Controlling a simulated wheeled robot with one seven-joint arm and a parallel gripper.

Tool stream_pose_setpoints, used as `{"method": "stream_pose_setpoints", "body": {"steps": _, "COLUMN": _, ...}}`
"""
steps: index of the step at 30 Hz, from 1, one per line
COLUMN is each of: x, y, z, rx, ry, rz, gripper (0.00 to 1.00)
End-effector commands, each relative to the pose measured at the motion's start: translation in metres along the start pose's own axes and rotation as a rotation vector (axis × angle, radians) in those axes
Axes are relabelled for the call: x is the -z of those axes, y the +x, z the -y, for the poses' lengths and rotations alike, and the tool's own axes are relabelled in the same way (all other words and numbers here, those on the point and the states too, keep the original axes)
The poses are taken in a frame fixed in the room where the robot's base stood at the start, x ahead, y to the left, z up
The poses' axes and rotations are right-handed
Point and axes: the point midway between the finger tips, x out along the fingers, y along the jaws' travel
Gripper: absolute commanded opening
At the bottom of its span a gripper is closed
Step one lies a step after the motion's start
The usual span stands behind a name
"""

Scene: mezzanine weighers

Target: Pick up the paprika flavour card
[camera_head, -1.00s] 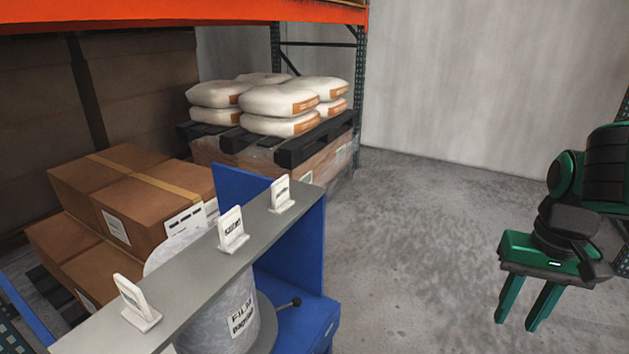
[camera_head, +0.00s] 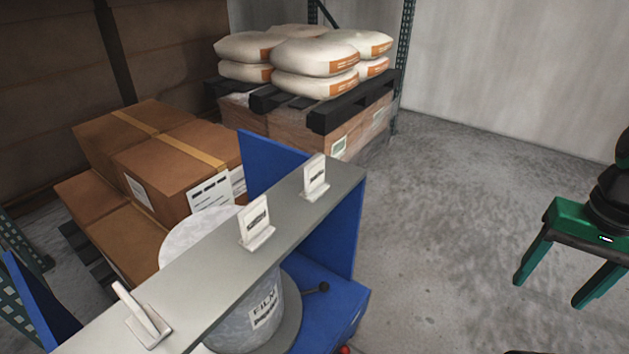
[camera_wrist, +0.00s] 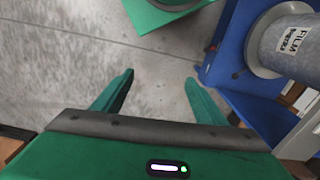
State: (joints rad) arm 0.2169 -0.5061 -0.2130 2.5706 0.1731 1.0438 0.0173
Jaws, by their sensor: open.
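Three white cards in small stands sit in a row on a grey shelf (camera_head: 205,262) in the head view. The near card (camera_head: 138,312) is at the lower left, turned nearly edge-on. The middle card (camera_head: 257,222) and the far card (camera_head: 315,178) show dark print too small to read, so I cannot tell which is paprika. My gripper (camera_head: 547,290) is open and empty, well to the right of the shelf over the floor. In the wrist view my gripper (camera_wrist: 158,82) has its fingers apart with floor between them; no card shows clearly there.
Below the shelf are a blue frame (camera_head: 335,290) and a film roll (camera_head: 255,312) with a black-knobbed lever. Cartons (camera_head: 175,165) stand behind to the left. White sacks (camera_head: 315,58) lie on a black pallet at the back. The floor (camera_head: 440,200) between shelf and gripper is clear.

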Motion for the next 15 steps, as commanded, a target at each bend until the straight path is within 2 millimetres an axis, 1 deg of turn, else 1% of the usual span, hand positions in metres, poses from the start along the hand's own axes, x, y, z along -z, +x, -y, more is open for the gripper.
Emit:
{"method": "stream_pose_setpoints", "body": {"steps": 2, "x": 0.011, "y": 0.004, "z": 0.012, "rx": 0.012, "ry": 0.031, "rz": -0.023, "gripper": 0.8}}
{"method": "stream_pose_setpoints", "body": {"steps": 5, "x": 0.035, "y": 0.012, "z": 0.041, "rx": 0.055, "ry": 0.106, "rz": -0.069, "gripper": 0.8}}
{"method": "stream_pose_setpoints", "body": {"steps": 6, "x": 0.046, "y": 0.016, "z": 0.056, "rx": 0.085, "ry": 0.148, "rz": -0.089, "gripper": 0.8}}
{"method": "stream_pose_setpoints", "body": {"steps": 8, "x": 0.061, "y": 0.022, "z": 0.084, "rx": 0.143, "ry": 0.217, "rz": -0.112, "gripper": 0.8}}
{"method": "stream_pose_setpoints", "body": {"steps": 9, "x": 0.07, "y": 0.025, "z": 0.104, "rx": 0.19, "ry": 0.266, "rz": -0.122, "gripper": 0.8}}
{"method": "stream_pose_setpoints", "body": {"steps": 10, "x": 0.076, "y": 0.027, "z": 0.12, "rx": 0.227, "ry": 0.304, "rz": -0.126, "gripper": 0.8}}
{"method": "stream_pose_setpoints", "body": {"steps": 11, "x": 0.081, "y": 0.03, "z": 0.136, "rx": 0.266, "ry": 0.345, "rz": -0.124, "gripper": 0.8}}
{"method": "stream_pose_setpoints", "body": {"steps": 12, "x": 0.086, "y": 0.032, "z": 0.158, "rx": 0.321, "ry": 0.401, "rz": -0.117, "gripper": 0.8}}
{"method": "stream_pose_setpoints", "body": {"steps": 14, "x": 0.092, "y": 0.034, "z": 0.19, "rx": 0.406, "ry": 0.489, "rz": -0.093, "gripper": 0.8}}
{"method": "stream_pose_setpoints", "body": {"steps": 15, "x": 0.095, "y": 0.035, "z": 0.213, "rx": 0.464, "ry": 0.549, "rz": -0.066, "gripper": 0.8}}
